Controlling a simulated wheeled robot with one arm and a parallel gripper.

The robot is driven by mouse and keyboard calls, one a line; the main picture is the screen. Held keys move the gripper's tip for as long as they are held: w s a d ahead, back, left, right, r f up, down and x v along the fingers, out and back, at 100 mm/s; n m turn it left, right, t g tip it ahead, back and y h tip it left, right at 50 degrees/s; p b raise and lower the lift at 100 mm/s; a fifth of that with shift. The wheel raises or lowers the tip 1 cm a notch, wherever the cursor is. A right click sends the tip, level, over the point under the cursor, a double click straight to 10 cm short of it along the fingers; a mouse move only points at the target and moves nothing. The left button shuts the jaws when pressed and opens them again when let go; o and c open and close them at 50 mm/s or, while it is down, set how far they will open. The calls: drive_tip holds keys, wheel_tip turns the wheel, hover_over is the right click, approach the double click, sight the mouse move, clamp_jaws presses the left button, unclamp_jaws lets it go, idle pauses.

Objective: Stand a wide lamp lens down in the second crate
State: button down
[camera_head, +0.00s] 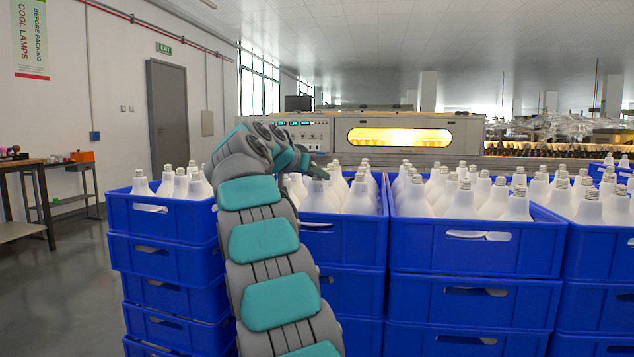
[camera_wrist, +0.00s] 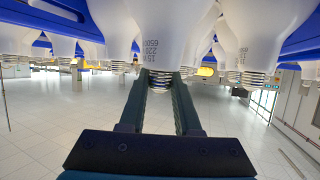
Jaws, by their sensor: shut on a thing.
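My gripper (camera_wrist: 160,84) is shut on the metal screw cap of a white lamp (camera_wrist: 162,42) in the upside-down wrist view. The lamp has printed text on its neck, and its cap points up in the room, lens end down. Its lens is out of sight, so I cannot tell whether it touches the crate floor. In the head view my gripper (camera_head: 314,170) is over the second crate from the left (camera_head: 345,236), a blue one, partly hidden by my arm. Other white lamps (camera_head: 358,198) stand cap up in that crate, close around the held one.
Blue crates stand in stacks side by side: one on the left (camera_head: 165,222), one right of the second (camera_head: 470,245), another at far right (camera_head: 600,250). All hold white lamps, cap up. A lit oven (camera_head: 400,137) stands behind. Open floor lies at left (camera_head: 60,280).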

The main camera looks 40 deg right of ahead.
drive_tip(key=shift+f, duration=0.4)
drive_tip(key=c, duration=0.6)
unclamp_jaws()
drive_tip(key=v, duration=1.2)
drive_tip(key=shift+r, duration=0.1)
